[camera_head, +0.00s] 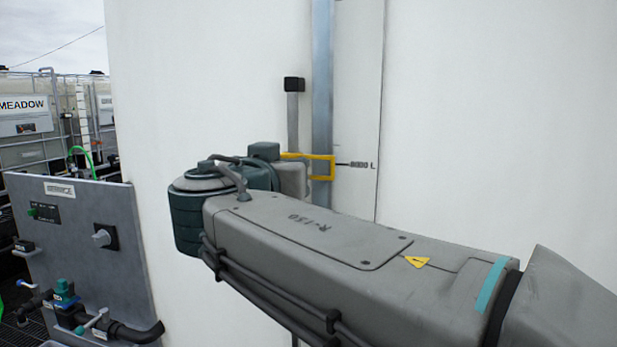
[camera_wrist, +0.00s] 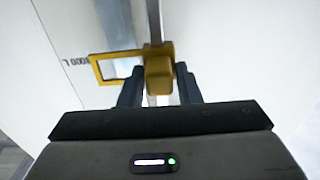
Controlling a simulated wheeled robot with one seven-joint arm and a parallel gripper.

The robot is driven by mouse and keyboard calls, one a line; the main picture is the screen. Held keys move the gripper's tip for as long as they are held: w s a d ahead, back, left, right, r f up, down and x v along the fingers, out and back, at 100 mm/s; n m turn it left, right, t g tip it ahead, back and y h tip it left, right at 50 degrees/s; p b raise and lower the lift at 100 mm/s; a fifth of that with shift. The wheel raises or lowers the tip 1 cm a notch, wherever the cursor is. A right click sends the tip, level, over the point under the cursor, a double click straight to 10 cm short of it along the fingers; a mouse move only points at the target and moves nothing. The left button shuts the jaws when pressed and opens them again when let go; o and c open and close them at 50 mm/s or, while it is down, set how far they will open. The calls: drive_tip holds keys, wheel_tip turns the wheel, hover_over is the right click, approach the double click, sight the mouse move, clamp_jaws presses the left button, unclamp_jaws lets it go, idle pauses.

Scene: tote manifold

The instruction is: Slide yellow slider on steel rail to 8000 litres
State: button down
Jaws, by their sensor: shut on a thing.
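The yellow slider (camera_head: 322,157) is an open rectangular frame on the steel rail (camera_head: 324,60), which runs upright on a white tank. In the head view the frame sits beside a scale mark that reads 8000 L (camera_head: 362,165). In the wrist view the slider's yellow block (camera_wrist: 158,76) is between the two dark fingers of my gripper (camera_wrist: 159,82), which is shut on it. The slider's frame (camera_wrist: 118,66) reaches left, with the 8000 L mark (camera_wrist: 78,62) at its outer edge. In the head view my arm hides the fingers and the lower rail.
A thinner grey rail (camera_head: 292,120) with a black end block (camera_head: 294,84) stands left of the steel rail. A grey service panel (camera_head: 85,225) with a knob, valves and pipes is at the left. Caged tanks (camera_head: 30,125) stand behind it. The tank's right side is bare.

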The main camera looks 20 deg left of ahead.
drive_tip(key=c, duration=1.2)
unclamp_jaws()
drive_tip(key=shift+c, duration=0.2)
drive_tip(key=s+d+b, duration=0.1)
drive_tip(key=s+b, duration=0.4)
drive_tip(key=s, duration=0.9)
drive_tip(key=shift+d, duration=0.1)
